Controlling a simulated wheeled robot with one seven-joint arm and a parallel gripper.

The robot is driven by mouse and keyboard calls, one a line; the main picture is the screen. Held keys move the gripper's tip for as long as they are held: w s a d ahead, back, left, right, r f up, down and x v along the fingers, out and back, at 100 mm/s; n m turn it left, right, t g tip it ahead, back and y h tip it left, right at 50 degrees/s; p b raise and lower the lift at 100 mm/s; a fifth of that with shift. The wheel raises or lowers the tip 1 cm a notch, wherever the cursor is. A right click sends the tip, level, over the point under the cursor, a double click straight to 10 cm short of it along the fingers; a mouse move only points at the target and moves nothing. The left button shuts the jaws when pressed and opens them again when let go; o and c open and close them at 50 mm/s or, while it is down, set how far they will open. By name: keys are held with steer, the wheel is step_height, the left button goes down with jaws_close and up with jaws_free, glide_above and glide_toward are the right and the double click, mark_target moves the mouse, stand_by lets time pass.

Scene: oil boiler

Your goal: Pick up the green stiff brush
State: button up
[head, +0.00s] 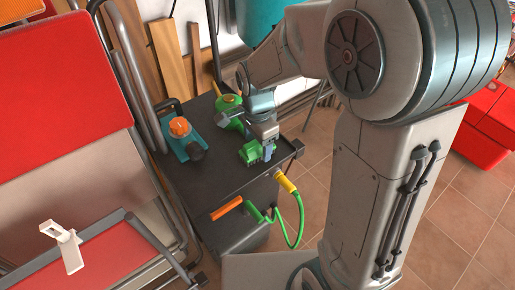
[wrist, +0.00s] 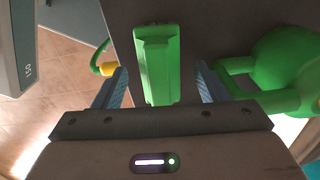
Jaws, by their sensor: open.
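The green stiff brush (head: 250,152) lies on the dark cart top near its right edge. In the wrist view the brush (wrist: 158,58) is a long green block, lengthwise between my two blue-grey fingers. My gripper (head: 267,150) is open and points down at the brush from above. In the wrist view my gripper (wrist: 162,76) has a finger on each side of the brush, with a gap visible on both sides. The brush's near end is partly hidden by the gripper body. Its bristles are not visible.
A green watering can (head: 228,104) stands close behind the brush; it also shows right of my fingers in the wrist view (wrist: 288,75). A blue and orange tool (head: 182,140) sits left on the cart (head: 205,180). A yellow-ended green hose (head: 298,220) hangs at the cart's front right.

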steer(key=c, duration=1.1)
step_height(320, 180, up, 4)
steer(key=shift+r, duration=0.15)
steer(key=s+d+r, duration=0.1)
steer(key=d+r, duration=0.5)
steer(key=d, duration=0.5)
steer(key=shift+s+d+r, duration=0.25)
steer(key=shift+d+r, duration=0.05)
steer(key=shift+d, duration=0.05)
